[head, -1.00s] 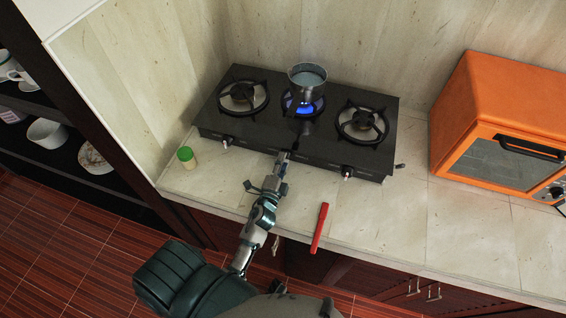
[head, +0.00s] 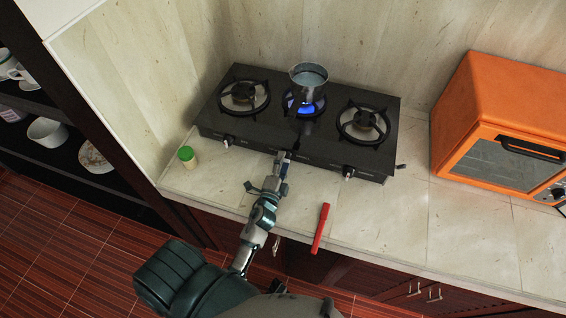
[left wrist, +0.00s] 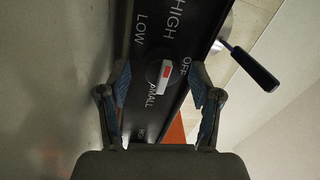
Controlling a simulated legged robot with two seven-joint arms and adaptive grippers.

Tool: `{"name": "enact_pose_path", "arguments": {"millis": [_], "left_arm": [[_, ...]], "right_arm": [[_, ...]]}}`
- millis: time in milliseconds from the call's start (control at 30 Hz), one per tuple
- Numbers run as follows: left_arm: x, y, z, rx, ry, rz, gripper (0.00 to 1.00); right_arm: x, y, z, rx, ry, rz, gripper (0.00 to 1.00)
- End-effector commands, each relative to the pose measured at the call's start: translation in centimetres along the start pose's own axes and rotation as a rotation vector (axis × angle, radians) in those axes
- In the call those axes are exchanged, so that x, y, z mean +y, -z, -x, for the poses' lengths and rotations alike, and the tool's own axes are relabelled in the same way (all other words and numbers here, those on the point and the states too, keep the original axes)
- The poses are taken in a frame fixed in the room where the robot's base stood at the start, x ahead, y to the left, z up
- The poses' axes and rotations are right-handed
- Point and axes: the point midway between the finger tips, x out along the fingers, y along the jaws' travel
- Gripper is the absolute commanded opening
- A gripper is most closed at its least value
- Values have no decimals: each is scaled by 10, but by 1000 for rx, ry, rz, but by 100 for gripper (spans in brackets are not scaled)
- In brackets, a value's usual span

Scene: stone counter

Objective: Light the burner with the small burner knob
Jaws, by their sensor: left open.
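A black stove (head: 270,146) with three burners stands on the stone counter. A blue flame (head: 303,107) burns at the middle burner, under a metal pot (head: 308,76). My left gripper (head: 285,154) is at the stove's front edge, below the middle burner. In the left wrist view, the small burner knob (left wrist: 164,74), pale with a red mark, sits between the open fingers of my left gripper (left wrist: 161,92). The fingers appear apart from it. Labels HIGH, LOW, OFF and SMALL show on the panel. My right gripper is not in view.
A knob (head: 228,140) is at the stove's left front and another (head: 348,172) at its right front. A red stick-like object (head: 320,228) and a green-capped jar (head: 187,156) are on the counter. An orange oven (head: 505,115) stands right. The pot's handle (left wrist: 252,67) juts out.

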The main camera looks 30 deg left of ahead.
Motion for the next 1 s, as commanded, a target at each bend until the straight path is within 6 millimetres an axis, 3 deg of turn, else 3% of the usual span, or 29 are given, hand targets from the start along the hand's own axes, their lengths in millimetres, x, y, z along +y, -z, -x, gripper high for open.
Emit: {"name": "enact_pose_path", "arguments": {"millis": [300, 500, 1000], "left_arm": [[3, -1, 49, -4, -5, 2, 64], [3, -1, 71, -3, -4, 1, 64], [2, -1, 73, -2, -3, 0, 64]], "right_arm": [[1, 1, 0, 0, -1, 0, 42], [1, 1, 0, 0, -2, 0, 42], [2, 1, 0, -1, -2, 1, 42]]}}
